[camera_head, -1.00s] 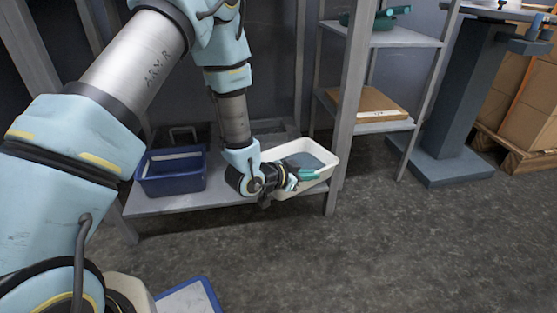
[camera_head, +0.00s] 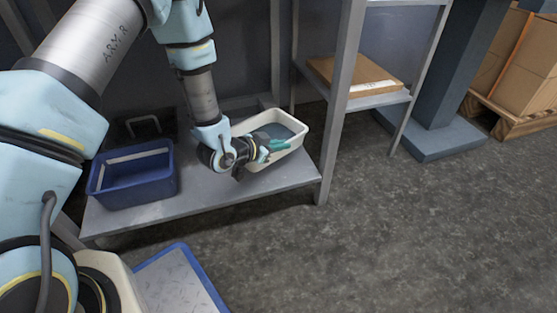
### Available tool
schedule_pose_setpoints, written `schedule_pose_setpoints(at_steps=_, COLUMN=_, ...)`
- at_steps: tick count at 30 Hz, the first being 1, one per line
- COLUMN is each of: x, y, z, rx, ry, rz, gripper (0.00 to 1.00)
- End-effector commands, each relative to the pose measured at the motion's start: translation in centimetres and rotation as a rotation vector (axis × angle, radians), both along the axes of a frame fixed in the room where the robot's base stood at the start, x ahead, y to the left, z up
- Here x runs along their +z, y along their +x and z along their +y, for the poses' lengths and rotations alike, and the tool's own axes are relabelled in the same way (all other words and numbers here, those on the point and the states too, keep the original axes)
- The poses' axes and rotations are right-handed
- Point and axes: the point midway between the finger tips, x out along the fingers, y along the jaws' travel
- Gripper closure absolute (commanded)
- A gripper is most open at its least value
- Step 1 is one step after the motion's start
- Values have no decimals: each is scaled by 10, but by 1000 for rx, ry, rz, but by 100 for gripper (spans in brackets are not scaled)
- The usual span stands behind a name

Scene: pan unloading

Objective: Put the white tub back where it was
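The white tub (camera_head: 299,130) is at the right part of the low grey shelf (camera_head: 240,190), beside the upright post. It looks level, and I see into its grey-blue inside. My gripper (camera_head: 274,150) is at the tub's near-left side, with its teal fingers over the near rim. It appears shut on that rim, though the wrist hides part of the grip. I cannot tell whether the tub's underside touches the shelf.
A blue bin (camera_head: 135,185) stands on the same shelf to the left, with bare shelf between it and the tub. A post (camera_head: 338,110) rises close to the right. A flat cardboard box (camera_head: 355,77) lies on a neighbouring shelf.

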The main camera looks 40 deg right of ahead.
Motion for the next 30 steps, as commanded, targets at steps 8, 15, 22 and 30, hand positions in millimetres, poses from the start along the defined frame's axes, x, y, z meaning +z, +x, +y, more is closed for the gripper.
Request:
schedule_pose_setpoints(at_steps=8, x=-34, y=0, z=0, rx=0, ry=-2, rz=-1, gripper=100)
schedule_pose_setpoints(at_steps=15, x=-47, y=1, z=-1, rx=0, ry=-3, rz=-2, gripper=100)
schedule_pose_setpoints(at_steps=22, x=-50, y=1, z=-1, rx=0, ry=-2, rz=-2, gripper=100)
schedule_pose_setpoints(at_steps=30, x=-50, y=0, z=0, rx=0, ry=-1, rz=-1, gripper=69)
